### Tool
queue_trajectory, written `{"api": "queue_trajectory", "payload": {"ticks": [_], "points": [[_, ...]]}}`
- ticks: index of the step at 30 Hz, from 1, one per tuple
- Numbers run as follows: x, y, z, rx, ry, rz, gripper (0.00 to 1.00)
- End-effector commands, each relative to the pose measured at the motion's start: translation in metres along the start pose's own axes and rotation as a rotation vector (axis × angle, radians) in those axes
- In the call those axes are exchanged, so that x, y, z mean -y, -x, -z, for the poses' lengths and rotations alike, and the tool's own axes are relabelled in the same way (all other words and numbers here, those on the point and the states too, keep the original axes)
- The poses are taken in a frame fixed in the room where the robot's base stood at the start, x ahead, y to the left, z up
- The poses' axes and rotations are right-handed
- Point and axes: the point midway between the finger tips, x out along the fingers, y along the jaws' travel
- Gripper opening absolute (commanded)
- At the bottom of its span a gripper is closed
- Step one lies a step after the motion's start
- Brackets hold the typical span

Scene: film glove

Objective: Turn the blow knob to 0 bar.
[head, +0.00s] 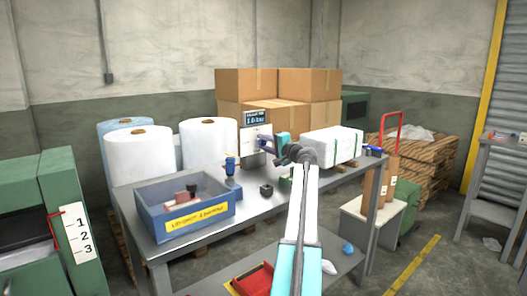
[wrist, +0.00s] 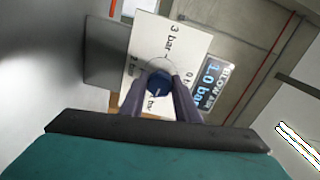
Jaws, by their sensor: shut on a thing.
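The blow knob (wrist: 158,82) is a round blue knob on a white dial plate (wrist: 150,48), seen in the wrist view. Labels for 3 bar, 2 bar and 0 bar show around it; another label near the fingers is partly covered. A dark display (wrist: 214,84) beside the plate reads blow air, 1.0 bar. The knob's pale mark points toward the partly covered label. My gripper (wrist: 160,88) is shut on the knob, one finger on each side. In the head view my gripper (head: 264,144) reaches the dial plate (head: 251,142) under the display (head: 257,117); the knob is hidden there.
On the grey workbench (head: 253,208) stand a blue bin (head: 163,223) with a yellow label, a blue bottle (head: 231,166), a small black block (head: 266,190) and a white strapped pack (head: 332,146). White rolls (head: 208,140) and cardboard boxes (head: 309,83) stand behind.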

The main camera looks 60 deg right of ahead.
Motion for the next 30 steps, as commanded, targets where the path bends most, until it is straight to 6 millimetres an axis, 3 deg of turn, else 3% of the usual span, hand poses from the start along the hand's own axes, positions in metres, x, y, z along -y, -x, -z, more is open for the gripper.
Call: {"api": "queue_trajectory", "payload": {"ticks": [1,30], "points": [[-0.0065,-0.0001,-0.0014,0.002,0.036,-0.001,0.07],[-0.0048,-0.0005,-0.0021,0.005,0.746,-0.002,0.07]]}}
